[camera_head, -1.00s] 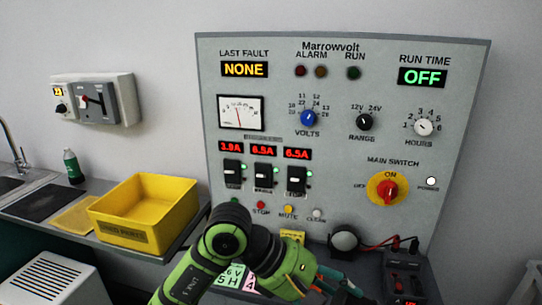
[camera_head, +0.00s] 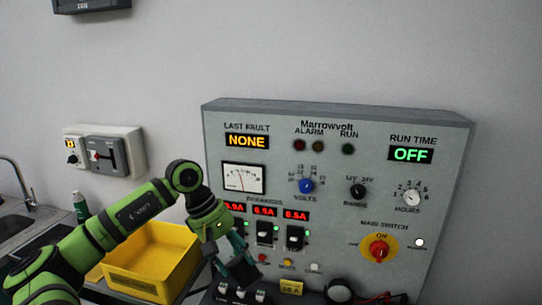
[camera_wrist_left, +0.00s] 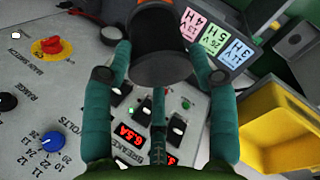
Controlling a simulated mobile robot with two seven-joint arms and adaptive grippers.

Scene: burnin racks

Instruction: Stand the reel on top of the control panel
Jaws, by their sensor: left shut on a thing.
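The control panel (camera_head: 325,140) is a grey upright box with dials, displays and switches. Its narrow top surface shows along its upper edge and looks bare. My left gripper (camera_head: 240,265) is in front of the panel's lower left, near the breaker switches and well below the top. In the left wrist view, its teal fingers (camera_wrist_left: 160,75) are shut around a dark round thing with an orange part, which looks like the reel (camera_wrist_left: 160,58). My right gripper is not in view.
A yellow bin (camera_head: 150,262) stands on the bench to the left, below a wall switch box (camera_head: 105,152). A black round object (camera_head: 338,291) with red leads beside it sits below the panel. A yellow tag (camera_head: 291,287) stands nearby. The wall above the panel is clear.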

